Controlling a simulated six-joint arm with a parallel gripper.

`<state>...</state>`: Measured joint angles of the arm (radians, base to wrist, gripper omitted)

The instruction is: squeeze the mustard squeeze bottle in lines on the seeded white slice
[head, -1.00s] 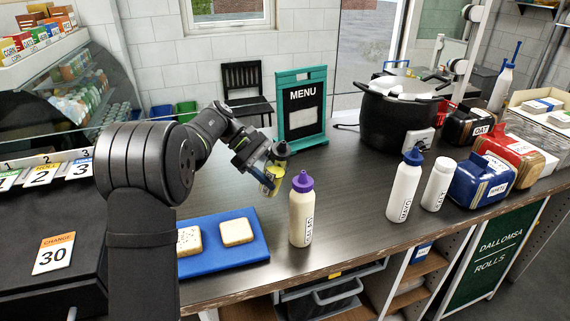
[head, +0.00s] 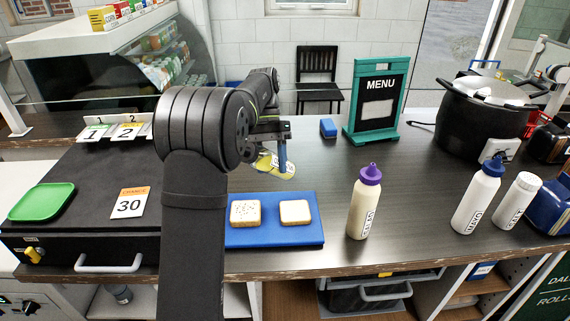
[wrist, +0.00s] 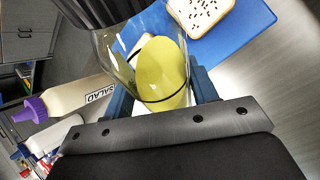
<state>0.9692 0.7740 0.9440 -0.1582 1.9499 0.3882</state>
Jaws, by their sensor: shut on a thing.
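My gripper (head: 284,158) is shut on the mustard squeeze bottle (head: 270,164), a clear bottle with yellow contents. It is tilted and held above the counter, behind the blue board (head: 275,240). In the wrist view the bottle (wrist: 160,75) fills the space between the blue fingers; its nozzle is not visible. The seeded white slice (head: 245,213) lies on the left of the board, with dark specks on top. It also shows in the wrist view (wrist: 205,14), beyond the bottle. No mustard line is visible on it.
A plain slice (head: 295,212) lies right of the seeded one. A purple-capped salad bottle (head: 364,205) stands right of the board, with two white bottles farther right, the mayo one (head: 478,200) nearer. A menu stand (head: 376,100) and a blue block (head: 328,128) are behind.

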